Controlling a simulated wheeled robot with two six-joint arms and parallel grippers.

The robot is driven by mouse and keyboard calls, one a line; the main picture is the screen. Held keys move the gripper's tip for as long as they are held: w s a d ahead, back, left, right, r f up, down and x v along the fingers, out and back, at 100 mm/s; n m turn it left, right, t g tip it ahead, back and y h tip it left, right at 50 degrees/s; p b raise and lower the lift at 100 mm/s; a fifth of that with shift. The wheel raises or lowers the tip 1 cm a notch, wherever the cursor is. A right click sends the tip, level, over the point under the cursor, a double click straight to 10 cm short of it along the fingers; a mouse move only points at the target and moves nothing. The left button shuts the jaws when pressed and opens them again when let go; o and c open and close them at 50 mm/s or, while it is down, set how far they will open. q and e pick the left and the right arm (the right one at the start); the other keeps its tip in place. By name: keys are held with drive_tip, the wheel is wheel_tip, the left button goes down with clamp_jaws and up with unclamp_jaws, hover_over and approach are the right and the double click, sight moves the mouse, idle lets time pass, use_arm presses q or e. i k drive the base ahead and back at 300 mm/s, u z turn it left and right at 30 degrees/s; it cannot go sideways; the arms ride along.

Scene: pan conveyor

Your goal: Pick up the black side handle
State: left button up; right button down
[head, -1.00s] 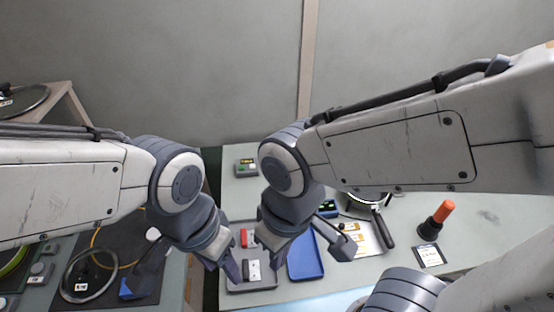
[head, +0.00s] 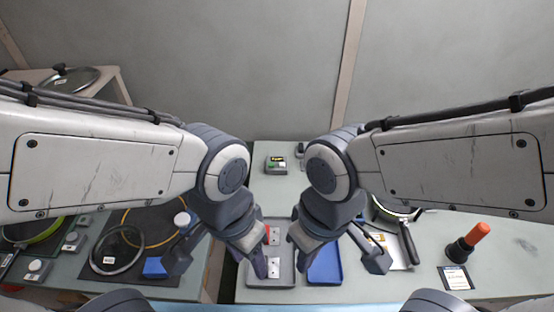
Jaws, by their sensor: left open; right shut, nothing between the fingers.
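I cannot make out a separate black side handle for certain. A pan (head: 397,211) with a long black handle (head: 407,243) lies right of my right gripper, partly hidden by my arm. A small dark object (head: 300,150) at the back of the table is too small to identify. My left gripper (head: 218,262) is open and empty, over the gap between the two work surfaces and the grey tray's left side. My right gripper (head: 340,252) is shut and empty, above the blue tray, apart from the pan handle.
A grey tray (head: 280,282) holds red and white pieces beside a blue tray (head: 325,265). An orange-topped black cylinder (head: 469,242) and a card (head: 456,278) are at right. A glass lid (head: 117,250) and blue block (head: 155,267) are at left. The far right tabletop is clear.

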sight(272, 268)
drive_tip(key=k, duration=1.3)
drive_tip(key=u, duration=0.35)
drive_tip(key=i, duration=0.8)
drive_tip(key=u, duration=0.15)
